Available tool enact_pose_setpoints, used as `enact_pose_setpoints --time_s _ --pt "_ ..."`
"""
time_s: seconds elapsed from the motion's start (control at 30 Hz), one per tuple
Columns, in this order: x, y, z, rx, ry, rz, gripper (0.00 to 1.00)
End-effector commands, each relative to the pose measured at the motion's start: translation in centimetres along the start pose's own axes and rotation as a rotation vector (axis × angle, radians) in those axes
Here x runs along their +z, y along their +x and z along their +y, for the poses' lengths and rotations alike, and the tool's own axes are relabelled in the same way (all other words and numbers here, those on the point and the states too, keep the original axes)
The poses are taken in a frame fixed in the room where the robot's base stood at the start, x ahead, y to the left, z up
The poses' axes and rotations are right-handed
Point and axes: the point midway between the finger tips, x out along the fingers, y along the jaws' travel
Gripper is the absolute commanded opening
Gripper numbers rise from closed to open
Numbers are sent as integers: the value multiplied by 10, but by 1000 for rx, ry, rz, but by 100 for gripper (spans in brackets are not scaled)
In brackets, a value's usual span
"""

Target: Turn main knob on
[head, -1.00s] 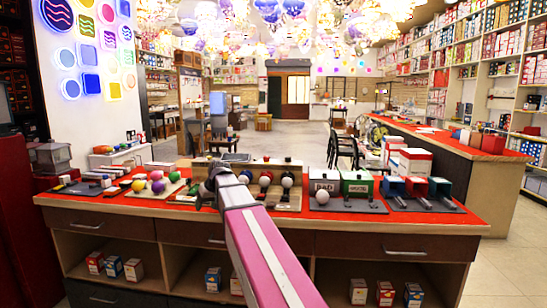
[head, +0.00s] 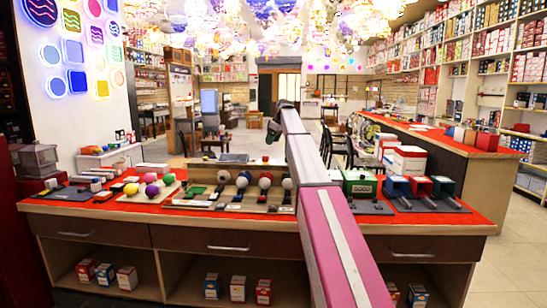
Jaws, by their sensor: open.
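No knob carries a readable "main" label, so I cannot tell which one it is. In the head view, a wooden panel (head: 228,206) on the red counter holds several round white knobs or bulbs (head: 265,181) with dark bases and small switches in front. To its left is a board with coloured balls (head: 151,191). My gripper (head: 273,132) is raised above and beyond the panel, apart from the counter items. It is open and looks empty, though its fingers are small and seen from behind. My pink and white arm hides part of the counter right of the panel.
The red-topped counter (head: 95,206) spans the front. A green box (head: 360,181) stands just right of my arm, with blue, red and green lever boxes (head: 420,187) farther right. Chandeliers (head: 285,20) hang overhead. Open floor lies behind the counter.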

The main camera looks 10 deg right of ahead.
Motion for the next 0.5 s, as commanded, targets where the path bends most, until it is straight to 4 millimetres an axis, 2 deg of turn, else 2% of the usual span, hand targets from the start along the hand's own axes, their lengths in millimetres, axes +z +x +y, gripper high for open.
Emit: enact_pose_setpoints --time_s 0.3,0.5 --pt "1 55 -1 0 3 -1 63" --pt "1 83 0 1 3 -1 63"
